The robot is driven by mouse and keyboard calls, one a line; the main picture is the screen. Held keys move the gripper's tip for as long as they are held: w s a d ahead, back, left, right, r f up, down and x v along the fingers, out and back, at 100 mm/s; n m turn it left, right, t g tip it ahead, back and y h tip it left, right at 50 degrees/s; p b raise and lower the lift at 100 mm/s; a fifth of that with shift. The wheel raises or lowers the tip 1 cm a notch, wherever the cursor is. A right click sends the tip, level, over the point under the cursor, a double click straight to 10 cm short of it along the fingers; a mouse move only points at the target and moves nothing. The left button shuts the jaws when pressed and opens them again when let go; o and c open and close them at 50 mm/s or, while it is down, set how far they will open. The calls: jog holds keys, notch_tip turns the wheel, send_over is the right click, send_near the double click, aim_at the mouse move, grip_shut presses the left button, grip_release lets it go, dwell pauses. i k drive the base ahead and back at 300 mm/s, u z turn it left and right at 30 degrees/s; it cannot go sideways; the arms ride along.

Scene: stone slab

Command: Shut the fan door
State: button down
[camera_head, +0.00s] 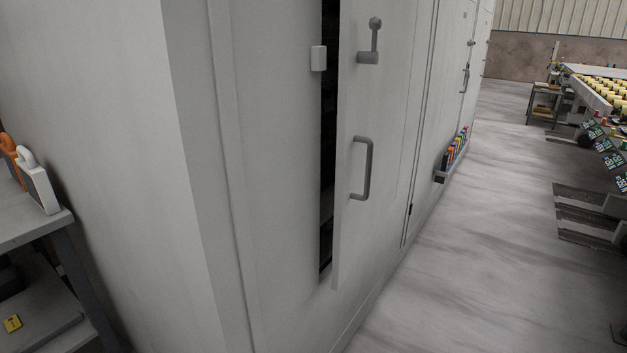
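The fan door (386,130) is a light grey panel in the side of a large grey cabinet. It stands slightly ajar: its left edge sits out from the frame and a dark gap (327,160) runs down beside it. A grey U-shaped handle (367,168) is on the door, with a grey latch lever (372,42) above it. A small white block (318,58) is on the frame left of the gap. The right edge of the door lies along the cabinet. My gripper is not in view.
Clear grey floor (460,250) lies right of the cabinet. A small holder (452,155) with colourful items juts from the cabinet farther back. A roller machine (600,95) stands at the right, and a grey shelf table (30,225) at the left.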

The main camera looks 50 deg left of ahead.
aim_at(372, 99)
jog(key=z, duration=0.35)
jog(key=k, duration=0.25)
jog(key=u, duration=1.8)
jog(key=i, duration=1)
jog(key=u, duration=1.1)
